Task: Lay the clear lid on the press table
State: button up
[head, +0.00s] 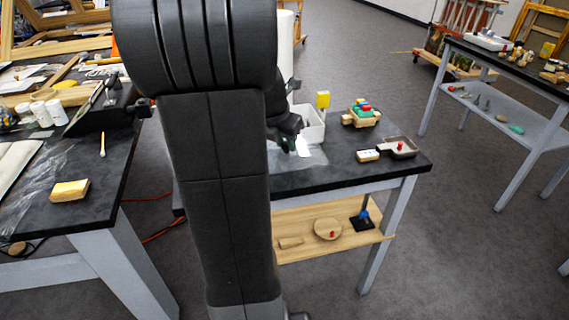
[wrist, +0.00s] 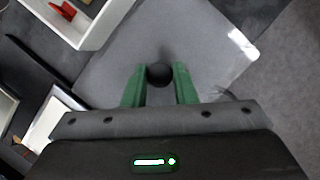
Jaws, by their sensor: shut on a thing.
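The clear lid (wrist: 215,60) is a see-through, greyish flat sheet with a dark round knob (wrist: 159,74). My gripper (wrist: 159,88) is shut on that knob, a green finger on each side of it. In the head view the lid (head: 312,157) shows as a pale sheet over the left part of a dark tabletop (head: 340,177); I cannot tell whether it touches the top. My gripper (head: 289,143) is there partly hidden behind my arm. I cannot tell which table is the press table.
Another dark table (head: 60,212) is at left.

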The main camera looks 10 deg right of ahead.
aim_at(285, 154)
jog(key=shift+f+b, duration=0.45)
jog(key=shift+f, duration=1.95)
jog(key=shift+f, duration=0.1)
jog(key=o, duration=1)
jog(key=p+v, duration=0.2)
jog(key=v, duration=1)
